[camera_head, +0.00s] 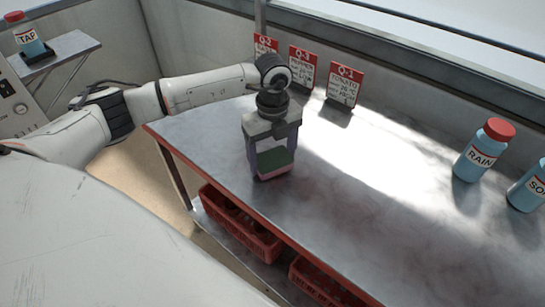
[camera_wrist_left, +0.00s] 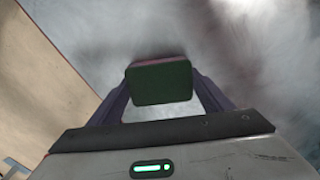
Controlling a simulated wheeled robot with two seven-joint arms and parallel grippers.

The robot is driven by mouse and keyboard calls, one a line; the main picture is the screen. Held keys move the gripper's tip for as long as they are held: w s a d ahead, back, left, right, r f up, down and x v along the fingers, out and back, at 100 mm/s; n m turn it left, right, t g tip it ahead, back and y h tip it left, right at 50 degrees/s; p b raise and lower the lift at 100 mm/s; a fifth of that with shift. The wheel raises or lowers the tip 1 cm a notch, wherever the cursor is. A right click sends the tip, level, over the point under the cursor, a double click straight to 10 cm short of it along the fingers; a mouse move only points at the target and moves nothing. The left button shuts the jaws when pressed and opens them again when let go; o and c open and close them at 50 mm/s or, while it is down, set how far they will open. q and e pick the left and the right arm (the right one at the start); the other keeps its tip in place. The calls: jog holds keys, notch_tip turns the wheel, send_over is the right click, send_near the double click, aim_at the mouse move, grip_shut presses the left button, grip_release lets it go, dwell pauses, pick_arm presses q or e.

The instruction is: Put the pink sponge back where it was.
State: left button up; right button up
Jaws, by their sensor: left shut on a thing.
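The pink sponge (camera_head: 275,172) has a green top face and sits near the left end of the grey metal table (camera_head: 340,205). My left gripper (camera_head: 273,162) points down over it and is shut on it, one finger on each side. In the left wrist view the sponge's green face (camera_wrist_left: 160,83) lies between the two dark purple fingers of my left gripper (camera_wrist_left: 162,95). The sponge is at or just above the tabletop; I cannot tell whether it touches. My right gripper is not in view.
Red-topped cards (camera_head: 302,70) stand along the back wall. A blue RAIN bottle (camera_head: 482,153) and another blue bottle (camera_head: 530,187) stand at the right. Red crates (camera_head: 240,228) sit below the table. A TAP bottle (camera_head: 28,37) stands far left. The table's middle is clear.

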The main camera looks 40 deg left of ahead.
aim_at(272, 158)
pick_arm(q)
jog(key=shift+f, duration=0.3)
jog(key=shift+f, duration=0.1)
jog(key=shift+f, duration=0.15)
jog(key=o, duration=1)
jog(key=shift+c, duration=0.2)
jog(key=shift+r, duration=0.2)
notch_tip(272, 158, up, 12)
jog(key=shift+r, duration=0.1)
